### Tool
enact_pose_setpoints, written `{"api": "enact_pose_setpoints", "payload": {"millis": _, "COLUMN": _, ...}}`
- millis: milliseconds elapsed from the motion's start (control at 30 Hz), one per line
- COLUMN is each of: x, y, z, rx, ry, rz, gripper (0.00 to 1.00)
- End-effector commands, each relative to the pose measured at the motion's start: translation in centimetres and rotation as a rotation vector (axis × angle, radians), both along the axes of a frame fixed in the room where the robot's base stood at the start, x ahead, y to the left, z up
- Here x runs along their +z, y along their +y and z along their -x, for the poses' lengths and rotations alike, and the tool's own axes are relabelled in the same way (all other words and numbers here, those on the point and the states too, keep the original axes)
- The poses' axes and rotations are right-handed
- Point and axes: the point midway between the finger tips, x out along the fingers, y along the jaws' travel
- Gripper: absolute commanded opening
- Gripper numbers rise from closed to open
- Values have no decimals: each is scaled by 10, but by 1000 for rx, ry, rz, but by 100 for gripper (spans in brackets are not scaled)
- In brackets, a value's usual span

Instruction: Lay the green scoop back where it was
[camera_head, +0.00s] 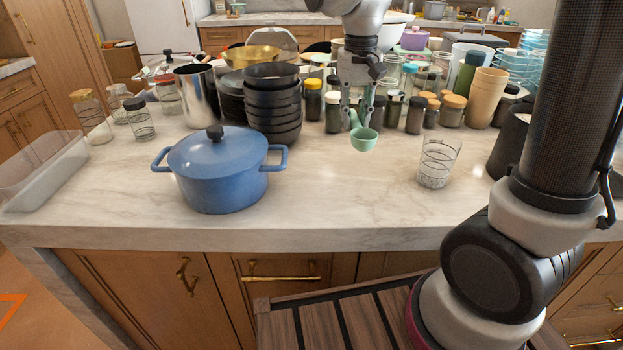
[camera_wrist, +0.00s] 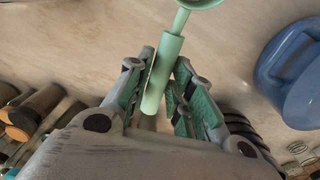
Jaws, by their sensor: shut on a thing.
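The green scoop (camera_head: 364,140) is in my gripper (camera_head: 356,108), which points down over the marble island. Its round bowl hangs lowest, and the gripper hides much of its handle in the head view. In the wrist view, my gripper (camera_wrist: 160,98) is shut around the scoop's green handle (camera_wrist: 169,52), and the bowl is cut off by the top edge. The scoop seems to be a little above the counter; the exact gap cannot be told.
A blue lidded pot (camera_head: 218,170) stands left of the scoop, with stacked black bowls (camera_head: 272,105) behind it. A patterned glass (camera_head: 437,163) stands to the right. Several jars (camera_head: 416,114) crowd the back. The marble counter (camera_head: 330,205) is clear in front of the scoop.

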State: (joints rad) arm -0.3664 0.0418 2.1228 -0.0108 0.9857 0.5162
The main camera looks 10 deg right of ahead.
Motion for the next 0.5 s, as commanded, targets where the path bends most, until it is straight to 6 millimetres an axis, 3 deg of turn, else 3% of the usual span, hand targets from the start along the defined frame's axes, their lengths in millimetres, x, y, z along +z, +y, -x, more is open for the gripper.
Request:
{"api": "enact_pose_setpoints", "payload": {"millis": 300, "x": -50, "y": 0, "z": -1, "rx": -54, "ry": -5, "rz": -1, "gripper": 0}}
{"api": "enact_pose_setpoints", "payload": {"millis": 500, "x": -73, "y": 0, "z": -1, "rx": -54, "ry": -6, "rz": -2, "gripper": 0}}
